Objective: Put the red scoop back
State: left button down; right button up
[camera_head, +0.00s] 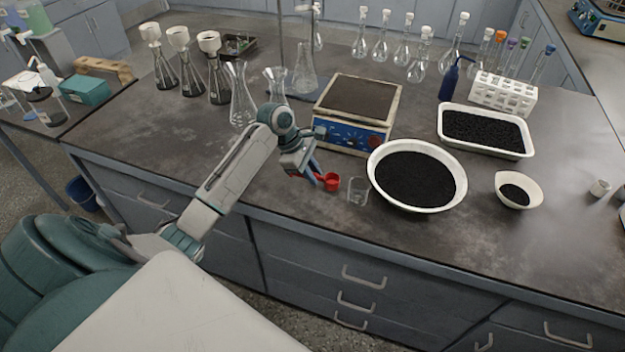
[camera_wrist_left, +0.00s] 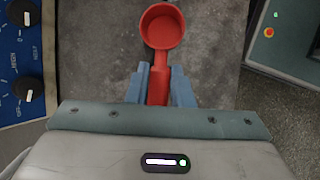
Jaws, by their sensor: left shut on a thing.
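The red scoop (camera_head: 332,182) has a round cup and a short handle. My left gripper (camera_head: 316,176) is shut on its handle, with the cup sticking out past the fingertips, just left of a small clear beaker. In the left wrist view the scoop's cup (camera_wrist_left: 162,27) is at the top centre, open side facing the camera and empty. The two blue-grey fingers of the left gripper (camera_wrist_left: 160,82) press on the handle from both sides. I cannot tell whether the scoop touches the bench. My right gripper is in neither view.
The small clear beaker (camera_head: 357,191) stands close to the scoop. A round white sieve pan (camera_head: 373,184) of black grains is to its right. A blue hotplate (camera_head: 350,134) is behind. A white tray (camera_head: 441,122) and a small white dish (camera_head: 538,193) stand farther right. The bench front is clear.

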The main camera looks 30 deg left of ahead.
pick_arm(q)
jog(key=shift+f+p, duration=0.3)
jog(key=shift+f, duration=1.45)
jog(key=c, duration=1.3)
grip_release()
jog(key=shift+f, duration=0.1)
jog(key=b+v, duration=0.1)
jog(key=v, duration=1.1)
jog(key=shift+s+r, duration=0.1)
jog(key=shift+r, duration=0.1)
